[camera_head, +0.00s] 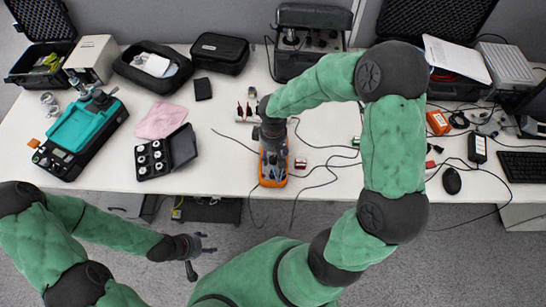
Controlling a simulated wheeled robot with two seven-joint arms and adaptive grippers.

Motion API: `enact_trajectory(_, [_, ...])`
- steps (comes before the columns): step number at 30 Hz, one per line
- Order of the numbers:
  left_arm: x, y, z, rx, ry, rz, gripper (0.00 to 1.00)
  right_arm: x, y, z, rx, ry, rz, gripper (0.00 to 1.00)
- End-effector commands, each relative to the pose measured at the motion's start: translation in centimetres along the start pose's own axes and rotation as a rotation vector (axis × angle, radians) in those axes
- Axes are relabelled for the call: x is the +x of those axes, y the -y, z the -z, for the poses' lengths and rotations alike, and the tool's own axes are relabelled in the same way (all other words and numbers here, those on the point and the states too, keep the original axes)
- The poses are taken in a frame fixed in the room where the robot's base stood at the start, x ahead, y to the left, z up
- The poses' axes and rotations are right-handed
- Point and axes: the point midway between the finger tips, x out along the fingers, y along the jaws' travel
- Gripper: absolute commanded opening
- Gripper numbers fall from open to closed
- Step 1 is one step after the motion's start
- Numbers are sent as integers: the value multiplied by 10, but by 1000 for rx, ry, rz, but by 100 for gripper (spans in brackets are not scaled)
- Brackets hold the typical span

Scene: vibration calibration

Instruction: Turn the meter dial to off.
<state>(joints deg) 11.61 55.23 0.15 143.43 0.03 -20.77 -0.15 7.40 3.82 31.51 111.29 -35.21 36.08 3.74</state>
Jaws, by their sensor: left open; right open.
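The meter (267,176), a handheld body with an orange edge and a dark face, lies on the white table near its front edge. My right gripper (271,138) is over the meter's upper part and points down at it. It is open, and it hides the dial and much of the meter's face. I cannot tell whether its fingers touch the dial. My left gripper (203,246) is open and empty, in front of the table and below its front edge in the picture.
A teal and black calibrator (84,127), a black case of round fittings (166,154) and a pink cloth (161,120) are to the left. Thin cables (318,168) lie around the meter. A red block (300,163) is just right of it. A mouse (452,181) and keyboard (525,166) are further right.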

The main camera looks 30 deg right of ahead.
Motion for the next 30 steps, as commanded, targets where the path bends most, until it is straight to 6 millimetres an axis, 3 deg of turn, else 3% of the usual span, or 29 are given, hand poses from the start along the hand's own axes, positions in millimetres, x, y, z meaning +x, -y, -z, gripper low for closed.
enact_trajectory(4, [5,2,0,0,0,0,58,12,0,0,-1,0,0,58])
enact_trajectory(14, [5,2,0,0,-1,0,58,14,0,0,-1,-1,0,58])
enact_trajectory(20, [5,2,0,0,-1,0,58,14,0,0,-1,-1,0,7])
enact_trajectory(21, [5,2,0,0,-1,0,58,14,0,0,-1,-1,0,3])
enact_trajectory(30, [3,1,0,0,-1,0,58,14,0,0,-25,-1,0,2])
